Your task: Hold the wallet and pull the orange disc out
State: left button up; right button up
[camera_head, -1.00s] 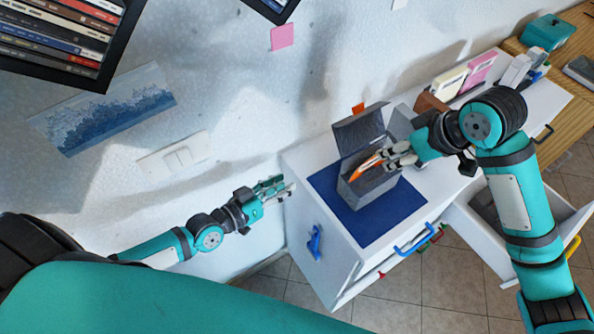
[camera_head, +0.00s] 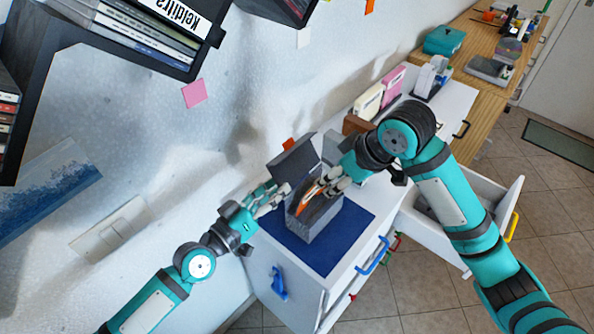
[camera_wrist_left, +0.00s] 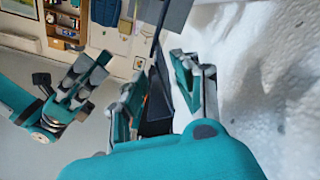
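The wallet (camera_head: 323,222) is a grey box-like case standing open on a blue mat, its dark flap (camera_head: 294,164) raised at the back. The orange disc (camera_head: 308,199) stands in it, only a narrow orange edge showing. My right gripper (camera_head: 334,184) is at the disc's upper right end; whether its fingers are closed on it is unclear. My left gripper (camera_head: 276,198) is open at the wallet's left side. In the left wrist view, its fingers (camera_wrist_left: 162,90) stand apart with the dark wallet (camera_wrist_left: 156,110) between or just beyond them; contact cannot be told.
The blue mat (camera_head: 345,238) lies on a white cabinet with a blue handle (camera_head: 372,256) and an open drawer (camera_head: 480,205) at right. Boxes (camera_head: 368,102) stand behind my right arm. The wall and a dark shelf (camera_head: 150,55) are close on the left.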

aim_at(298, 171)
pick_arm(q)
jog(key=x, duration=0.8)
grip_shut()
dwell(1.0)
jog(key=shift+o, duration=0.2)
grip_release()
jog(key=v, duration=1.2)
